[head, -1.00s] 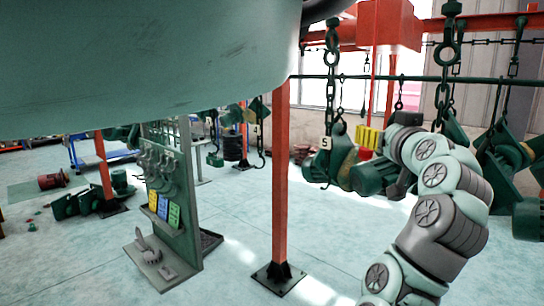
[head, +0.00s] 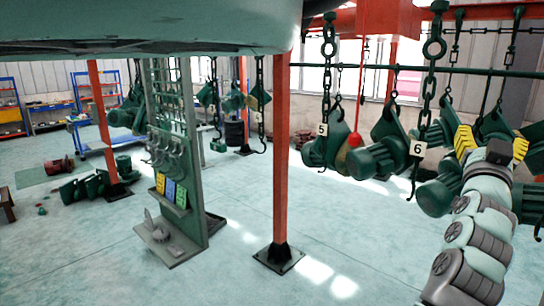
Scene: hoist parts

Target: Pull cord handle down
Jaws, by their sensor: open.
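The cord handle (head: 356,140) is a small red bulb on a thin red cord that hangs from above, right of the middle of the head view. It hangs among green hoist bodies, close to the hoist tagged 5 (head: 322,150). My gripper (head: 492,142) is at the right, with its yellow-padded fingers spread apart and nothing seen between them. It is well to the right of the handle in the picture and apart from it. How far each is in depth I cannot tell.
A hoist tagged 6 (head: 385,158) and hanging chains (head: 432,70) appear between handle and gripper. More hoists hang around my gripper. An orange post (head: 281,150) stands left of the handle. A green tool stand (head: 178,160) is farther left. The floor (head: 340,250) in front is clear.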

